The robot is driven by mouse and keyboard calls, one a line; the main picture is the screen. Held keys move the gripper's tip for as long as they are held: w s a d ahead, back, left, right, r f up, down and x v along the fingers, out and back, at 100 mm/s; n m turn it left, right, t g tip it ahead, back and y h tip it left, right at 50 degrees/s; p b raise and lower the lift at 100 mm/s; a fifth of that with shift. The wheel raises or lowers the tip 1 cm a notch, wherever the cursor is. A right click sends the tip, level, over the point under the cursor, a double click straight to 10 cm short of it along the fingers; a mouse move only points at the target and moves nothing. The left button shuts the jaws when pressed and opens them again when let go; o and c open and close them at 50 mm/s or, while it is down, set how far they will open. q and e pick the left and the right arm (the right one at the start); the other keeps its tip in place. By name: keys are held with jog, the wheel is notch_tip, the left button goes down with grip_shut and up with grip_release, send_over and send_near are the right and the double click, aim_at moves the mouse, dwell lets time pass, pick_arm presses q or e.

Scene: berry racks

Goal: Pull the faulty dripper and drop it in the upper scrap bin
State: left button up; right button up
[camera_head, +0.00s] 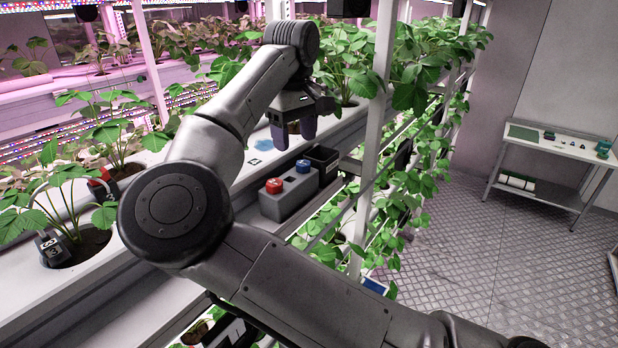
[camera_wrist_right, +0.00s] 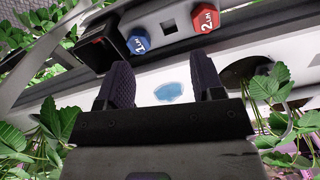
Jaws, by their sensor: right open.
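My right gripper (camera_head: 294,130) is open with nothing between its fingers, above the white gutter. In the right wrist view its two fingers (camera_wrist_right: 163,88) stand apart, with a blue wet-looking patch (camera_wrist_right: 172,92) on the gutter beyond them. A small black open bin (camera_head: 328,172), likely the upper scrap bin, stands on the rack edge; it also shows in the wrist view (camera_wrist_right: 92,50). A red dripper-like piece (camera_head: 101,177) sits at a plant pot on the left. I cannot tell which dripper is faulty. My left gripper is out of view.
A grey holder (camera_head: 287,201) beside the bin carries a red cap (camera_head: 274,185) and a blue cap (camera_head: 303,166). A dark device (camera_head: 48,245) sits at the near pot. A white post (camera_head: 376,100) stands right of the gripper. Leaves crowd the gutter. A side table (camera_head: 550,150) stands far right.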

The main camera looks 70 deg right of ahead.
jog(key=s+d+m, duration=0.1)
jog(key=s+d, duration=0.2)
jog(key=s, duration=1.3)
jog(key=s+d+m, duration=0.1)
jog(key=s+d, duration=0.3)
jog(key=s, duration=1.1)
jog(key=shift+s+d+r+m+p, duration=0.15)
jog(key=shift+s+r+m+p, duration=0.15)
jog(key=shift+s+r+m, duration=0.1)
jog(key=shift+f, duration=0.1)
